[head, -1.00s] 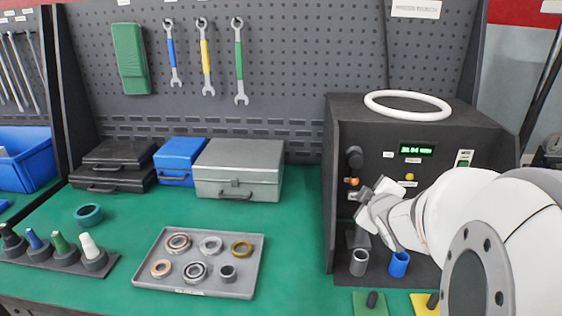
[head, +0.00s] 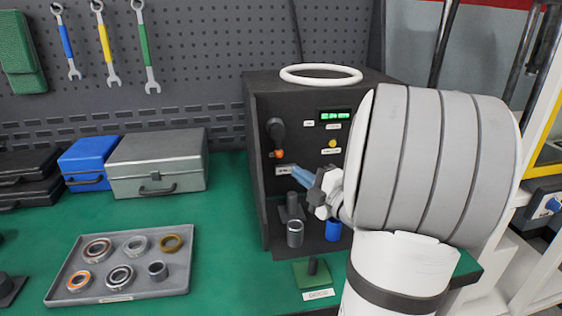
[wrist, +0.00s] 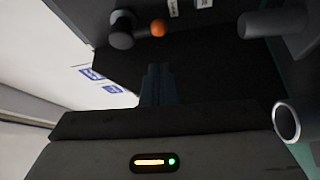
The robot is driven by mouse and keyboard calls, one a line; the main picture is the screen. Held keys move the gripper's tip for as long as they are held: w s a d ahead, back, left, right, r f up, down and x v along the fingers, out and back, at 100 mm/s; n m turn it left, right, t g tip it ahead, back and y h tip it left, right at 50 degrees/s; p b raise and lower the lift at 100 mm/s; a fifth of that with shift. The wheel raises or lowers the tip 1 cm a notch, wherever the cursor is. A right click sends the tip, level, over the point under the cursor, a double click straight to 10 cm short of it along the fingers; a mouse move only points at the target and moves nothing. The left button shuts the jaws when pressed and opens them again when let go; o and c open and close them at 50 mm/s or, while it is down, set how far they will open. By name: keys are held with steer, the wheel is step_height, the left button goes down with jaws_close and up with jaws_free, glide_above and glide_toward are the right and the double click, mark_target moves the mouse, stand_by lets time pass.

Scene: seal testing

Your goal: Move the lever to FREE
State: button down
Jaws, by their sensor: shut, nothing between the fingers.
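The lever is a dark round hub (head: 275,128) with a short arm ending in an orange knob (head: 279,154), on the left of the front panel of the black test box (head: 258,190). The orange knob hangs below the hub in the head view. In the wrist view the orange knob (wrist: 158,28) is right of the dark hub (wrist: 121,38). My gripper (head: 294,169) is shut and empty, its bluish fingers in front of the panel, below and right of the knob. In the wrist view its fingertips (wrist: 158,68) are apart from the knob. The lever's label texts are too small to read.
A grey cylinder (head: 295,234), a dark post (head: 292,207) and a blue cup (head: 333,231) stand below my gripper. A white ring (head: 321,74) lies on the box. A tray (head: 181,285) of rings is to the left. Green table between tray and box is clear.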

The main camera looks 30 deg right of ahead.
mark_target(277, 140)
steer(key=x, duration=1)
